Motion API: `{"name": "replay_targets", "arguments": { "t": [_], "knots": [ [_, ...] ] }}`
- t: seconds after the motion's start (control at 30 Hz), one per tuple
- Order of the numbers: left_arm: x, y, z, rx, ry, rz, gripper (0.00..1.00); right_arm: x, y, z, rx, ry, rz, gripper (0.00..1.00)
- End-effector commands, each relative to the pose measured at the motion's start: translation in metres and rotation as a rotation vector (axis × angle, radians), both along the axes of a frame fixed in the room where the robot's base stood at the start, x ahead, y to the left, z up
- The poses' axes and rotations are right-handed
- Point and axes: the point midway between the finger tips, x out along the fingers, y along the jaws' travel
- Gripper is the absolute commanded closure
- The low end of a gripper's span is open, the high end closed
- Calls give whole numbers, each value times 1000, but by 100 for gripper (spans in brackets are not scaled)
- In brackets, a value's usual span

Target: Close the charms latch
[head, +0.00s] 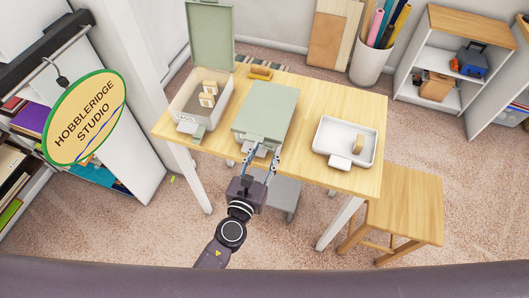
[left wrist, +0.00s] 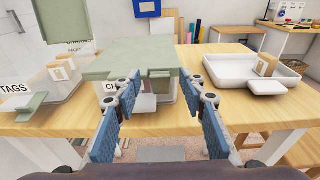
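The charms box (left wrist: 138,102) stands in the middle of the table with its green lid (head: 266,112) lying down over it. Its label, partly hidden by a finger, shows "CH" in the left wrist view. A green latch piece (left wrist: 160,74) shows at the lid's front edge between my fingers; I cannot tell whether it is fastened. My left gripper (head: 263,160) is at the front of this box, its blue fingers apart with nothing seen held between them. It also fills the lower left wrist view (left wrist: 160,115). My right gripper is not in view.
Left of it, the box labelled TAGS (head: 184,111) stands open, lid upright, its latch flap (left wrist: 32,106) sticking out front. A white tray (head: 322,138) with a wooden piece is at right. A wooden roller (head: 260,72) lies behind. A stool (head: 408,205) stands at the front right.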

Motion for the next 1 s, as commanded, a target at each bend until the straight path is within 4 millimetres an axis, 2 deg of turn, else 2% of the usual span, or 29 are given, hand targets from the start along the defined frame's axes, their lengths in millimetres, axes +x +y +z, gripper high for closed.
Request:
{"name": "replay_targets", "arguments": {
  "t": [0.27,0.37,0.7,0.9,1.0],
  "knots": [
    [-5,2,0,1,0,0,62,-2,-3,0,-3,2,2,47],
    [-18,6,1,2,1,-1,62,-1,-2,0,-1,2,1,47],
    [-85,27,10,3,2,-2,62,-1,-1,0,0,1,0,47],
    [-109,34,14,1,1,-1,62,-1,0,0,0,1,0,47],
    [-113,36,15,1,0,0,62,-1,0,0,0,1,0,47]
  ]
}}
